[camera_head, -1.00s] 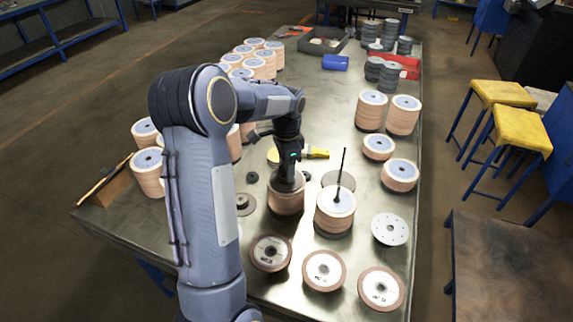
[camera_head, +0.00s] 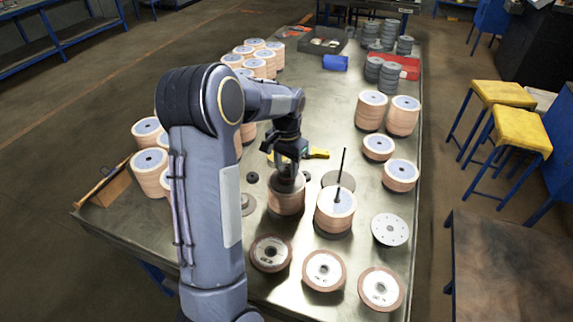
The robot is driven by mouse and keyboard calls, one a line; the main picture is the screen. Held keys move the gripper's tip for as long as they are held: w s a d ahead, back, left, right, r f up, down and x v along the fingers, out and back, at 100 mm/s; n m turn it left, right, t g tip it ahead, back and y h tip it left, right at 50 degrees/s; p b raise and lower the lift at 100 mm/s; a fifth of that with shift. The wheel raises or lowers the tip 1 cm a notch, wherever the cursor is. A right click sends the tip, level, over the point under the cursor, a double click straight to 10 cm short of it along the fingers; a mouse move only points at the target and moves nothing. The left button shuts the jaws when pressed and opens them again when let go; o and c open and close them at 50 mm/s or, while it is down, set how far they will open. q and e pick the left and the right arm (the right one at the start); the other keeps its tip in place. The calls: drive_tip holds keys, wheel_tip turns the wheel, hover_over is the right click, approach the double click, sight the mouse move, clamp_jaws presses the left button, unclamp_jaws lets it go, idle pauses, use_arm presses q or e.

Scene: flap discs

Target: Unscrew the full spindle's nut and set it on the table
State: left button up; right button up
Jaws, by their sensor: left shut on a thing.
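A full stack of flap discs (camera_head: 286,203) stands on the table's near half. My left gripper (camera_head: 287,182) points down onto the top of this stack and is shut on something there. The held thing is hidden by the gripper, so I cannot see the nut itself. To the right, a second stack (camera_head: 335,214) has a thin bare rod (camera_head: 342,170) rising from its middle. The metal table (camera_head: 330,95) has small dark round parts (camera_head: 252,177) lying left of the gripper. My right gripper is not in view.
Loose discs (camera_head: 323,270) lie along the near edge, and a pale plate (camera_head: 390,229) lies at the right. Disc stacks (camera_head: 371,111) stand at the back right and at the left. A yellow tool (camera_head: 318,153) lies behind the gripper. A wooden box (camera_head: 108,184) sits at the left edge.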

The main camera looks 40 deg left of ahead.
sight(287, 170)
use_arm(q)
drive_tip(key=n, duration=0.4)
drive_tip(key=n+p, duration=0.1)
drive_tip(key=n, duration=0.3)
drive_tip(key=shift+r, duration=1.75)
